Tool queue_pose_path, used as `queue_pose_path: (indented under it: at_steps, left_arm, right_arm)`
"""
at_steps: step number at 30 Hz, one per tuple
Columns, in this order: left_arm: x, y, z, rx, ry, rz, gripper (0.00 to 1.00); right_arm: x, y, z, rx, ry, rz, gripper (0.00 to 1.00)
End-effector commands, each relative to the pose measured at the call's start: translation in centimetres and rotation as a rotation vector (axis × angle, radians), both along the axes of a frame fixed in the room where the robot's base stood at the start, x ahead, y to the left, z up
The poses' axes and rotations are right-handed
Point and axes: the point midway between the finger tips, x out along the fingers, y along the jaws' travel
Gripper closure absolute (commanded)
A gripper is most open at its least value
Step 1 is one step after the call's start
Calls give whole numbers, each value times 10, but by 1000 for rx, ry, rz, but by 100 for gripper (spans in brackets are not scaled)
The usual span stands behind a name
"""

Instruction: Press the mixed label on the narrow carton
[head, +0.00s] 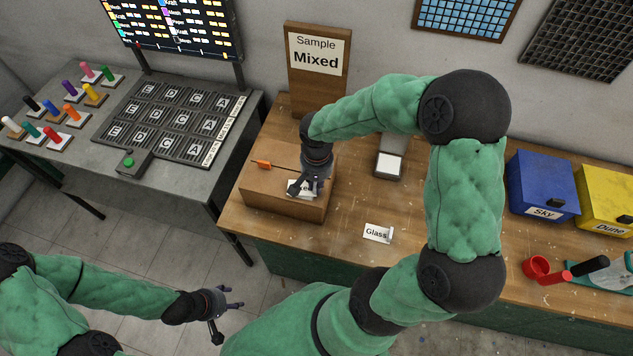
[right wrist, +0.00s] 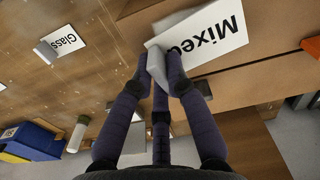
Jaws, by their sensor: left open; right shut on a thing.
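The narrow carton (head: 283,205) is a brown box at the left end of the wooden table. My right gripper (head: 298,187) is over its top, pointing down. In the right wrist view, that gripper (right wrist: 160,78) is shut on the curled tab of the white mixed label (right wrist: 222,45). The label's printed part lies over the carton (right wrist: 245,80); I cannot tell whether it touches all along. In the head view the gripper partly hides the label. My left gripper (head: 222,308) is open and empty, low over the floor, left of the table.
A "Glass" label (head: 376,233) lies on the table, and a grey block with a white top (head: 389,165) stands behind it. A "Sample Mixed" board (head: 318,65) stands behind the carton. An orange-tipped object (head: 262,163) is at the carton's top. Blue (head: 540,185) and yellow bins are right.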

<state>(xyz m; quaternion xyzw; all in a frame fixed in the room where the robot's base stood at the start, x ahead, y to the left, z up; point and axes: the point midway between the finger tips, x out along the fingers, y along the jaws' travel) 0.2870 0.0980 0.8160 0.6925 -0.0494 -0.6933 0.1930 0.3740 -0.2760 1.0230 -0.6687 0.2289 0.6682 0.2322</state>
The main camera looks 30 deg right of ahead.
Motion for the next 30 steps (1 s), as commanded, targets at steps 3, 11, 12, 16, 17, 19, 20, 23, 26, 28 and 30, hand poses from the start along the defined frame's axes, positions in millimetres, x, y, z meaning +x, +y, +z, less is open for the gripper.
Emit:
queue_pose_path:
  at_steps: [3,11,12,16,17,19,20,23,26,28,30]
  left_arm:
    - [0,0,-7,0,0,0,45]
    - [0,0,-8,0,0,0,45]
    - [0,0,-8,0,0,0,45]
    - [0,0,-8,0,0,0,45]
    - [0,0,-8,0,0,0,45]
    - [0,0,-8,0,0,0,45]
    - [0,0,-9,0,0,0,45]
    - [0,0,-10,0,0,0,45]
    - [0,0,-11,0,0,0,45]
    - [0,0,-11,0,0,0,45]
    - [0,0,-11,0,0,0,45]
  right_arm:
    - [0,0,-8,0,0,0,100]
    - [0,0,-8,-1,-1,0,100]
    - [0,0,-8,-1,-1,0,100]
    - [0,0,-8,-1,-1,0,100]
    - [0,0,-9,-1,-1,0,100]
    - [0,0,-9,-1,-1,0,100]
    - [0,0,-9,0,0,0,100]
    - [0,0,-11,0,0,0,100]
    - [0,0,-12,0,0,0,100]
    - [0,0,-11,0,0,0,100]
    - [0,0,-11,0,0,0,100]
